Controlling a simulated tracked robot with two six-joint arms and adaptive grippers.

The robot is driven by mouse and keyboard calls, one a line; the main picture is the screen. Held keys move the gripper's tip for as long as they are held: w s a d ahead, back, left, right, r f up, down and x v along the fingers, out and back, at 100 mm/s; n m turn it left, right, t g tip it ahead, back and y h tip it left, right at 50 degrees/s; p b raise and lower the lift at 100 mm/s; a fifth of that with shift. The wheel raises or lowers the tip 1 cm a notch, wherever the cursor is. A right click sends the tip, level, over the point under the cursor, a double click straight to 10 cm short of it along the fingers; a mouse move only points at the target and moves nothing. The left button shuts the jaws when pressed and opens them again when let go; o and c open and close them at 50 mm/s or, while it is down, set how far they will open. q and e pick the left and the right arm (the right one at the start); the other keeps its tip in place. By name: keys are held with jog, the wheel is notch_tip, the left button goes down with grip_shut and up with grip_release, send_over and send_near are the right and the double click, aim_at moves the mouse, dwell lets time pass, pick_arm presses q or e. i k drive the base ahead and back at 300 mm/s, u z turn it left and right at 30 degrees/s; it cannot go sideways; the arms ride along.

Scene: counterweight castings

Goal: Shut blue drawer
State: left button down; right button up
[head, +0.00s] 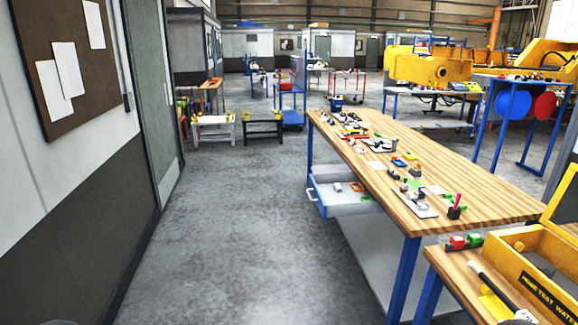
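The blue drawer (318,193) hangs under the wood-topped workbench (470,205) in the head view. It is pulled out toward the left, into the aisle. Its blue front carries a pale handle (311,196) on the aisle side. A few small items lie in its light grey inside, among them an orange-red one (357,187) and a green one (366,198). The drawer's inner end is hidden under the benchtop. Neither of my grippers shows in this view.
Concrete floor (235,220) is clear left of the drawer, up to the wall and door (150,90). Tools and small parts cover much of the benchtop. A nearer wooden table with a yellow box (530,285) stands at lower right. Low trestles (262,127) stand farther back.

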aim_at(347, 192)
jog(key=i, duration=3.25)
jog(key=z, duration=0.35)
